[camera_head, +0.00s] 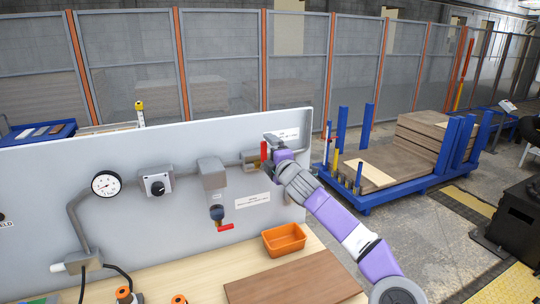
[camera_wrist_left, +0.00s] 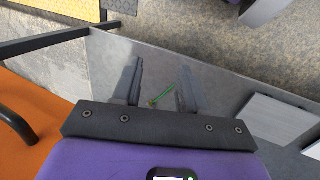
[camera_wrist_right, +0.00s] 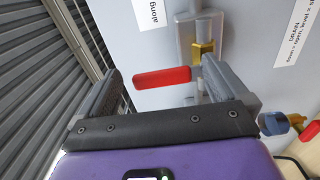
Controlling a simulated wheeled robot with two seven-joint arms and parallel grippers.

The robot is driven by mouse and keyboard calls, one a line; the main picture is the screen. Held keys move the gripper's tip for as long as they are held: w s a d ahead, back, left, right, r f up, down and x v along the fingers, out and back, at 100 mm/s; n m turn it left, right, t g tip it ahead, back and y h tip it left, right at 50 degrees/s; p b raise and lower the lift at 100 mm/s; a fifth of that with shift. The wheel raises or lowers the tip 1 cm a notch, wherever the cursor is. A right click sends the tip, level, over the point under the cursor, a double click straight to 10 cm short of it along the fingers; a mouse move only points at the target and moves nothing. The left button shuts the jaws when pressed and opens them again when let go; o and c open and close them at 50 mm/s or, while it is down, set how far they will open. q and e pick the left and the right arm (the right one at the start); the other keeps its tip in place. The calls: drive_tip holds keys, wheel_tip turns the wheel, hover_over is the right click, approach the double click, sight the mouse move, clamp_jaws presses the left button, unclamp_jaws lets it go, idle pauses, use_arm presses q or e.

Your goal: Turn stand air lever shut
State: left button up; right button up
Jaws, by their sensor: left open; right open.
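The red air lever (camera_head: 263,150) is on the upright grey panel, at the right end of the pipe run. In the right wrist view the red lever (camera_wrist_right: 162,77) lies across the space between my right fingers, joined to a brass valve (camera_wrist_right: 203,48) on a grey fitting. It looks crosswise to the fitting, pointing up in the head view. My right gripper (camera_head: 269,158) is open around the lever; I cannot tell whether either finger touches it. My left gripper (camera_wrist_left: 158,78) is open and empty over a grey surface, out of sight in the head view.
A second red handle (camera_head: 225,227) hangs below the grey regulator unit (camera_head: 212,174). A gauge (camera_head: 106,184) and a switch box (camera_head: 156,182) sit left of it. An orange bin (camera_head: 284,240) and a brown board (camera_head: 295,284) lie on the bench below.

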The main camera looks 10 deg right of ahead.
drive_tip(key=b+v, duration=0.5)
drive_tip(key=v, duration=0.2)
drive_tip(key=shift+s, duration=0.3)
drive_tip(key=shift+d, duration=0.1)
